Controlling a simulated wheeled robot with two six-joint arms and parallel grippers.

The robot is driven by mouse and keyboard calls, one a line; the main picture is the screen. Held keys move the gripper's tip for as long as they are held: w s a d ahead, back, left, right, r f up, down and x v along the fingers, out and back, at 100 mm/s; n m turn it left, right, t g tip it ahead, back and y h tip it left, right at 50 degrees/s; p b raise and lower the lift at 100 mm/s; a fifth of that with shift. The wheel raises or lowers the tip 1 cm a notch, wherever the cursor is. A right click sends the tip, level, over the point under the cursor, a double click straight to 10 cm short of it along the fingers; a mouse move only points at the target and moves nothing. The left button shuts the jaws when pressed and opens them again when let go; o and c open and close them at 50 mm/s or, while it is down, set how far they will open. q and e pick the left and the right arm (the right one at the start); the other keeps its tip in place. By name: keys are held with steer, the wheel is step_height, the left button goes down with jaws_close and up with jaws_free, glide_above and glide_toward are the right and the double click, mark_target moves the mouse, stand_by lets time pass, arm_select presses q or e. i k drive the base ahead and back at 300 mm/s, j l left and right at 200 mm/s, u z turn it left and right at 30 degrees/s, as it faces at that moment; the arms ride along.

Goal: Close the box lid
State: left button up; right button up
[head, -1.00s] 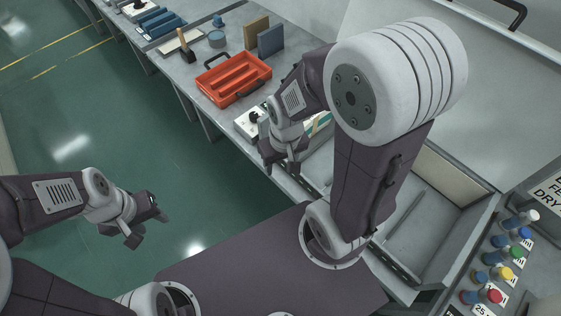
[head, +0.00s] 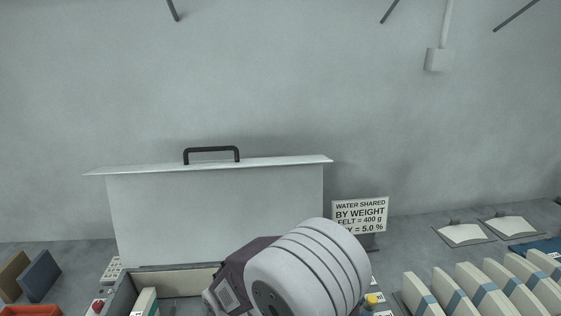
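The box lid (head: 215,215) stands open and upright at the back of the grey box (head: 122,296), with a dark handle (head: 211,150) on its top edge. Only the upper part of the box shows at the bottom of the head view, with a pale block (head: 146,302) inside at the left. My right arm reaches across in front of the lid and box, hiding part of both. Its gripper is out of the picture. My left gripper is out of the picture too.
A sign (head: 360,214) stands right of the lid. Several pale blocks with blue bands (head: 483,292) stand at the lower right. A brown board (head: 14,274), a blue board (head: 40,275) and an orange tray (head: 30,311) are at the lower left. A wall rises behind.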

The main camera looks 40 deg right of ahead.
mark_target(185, 212)
steer(key=z, duration=0.9)
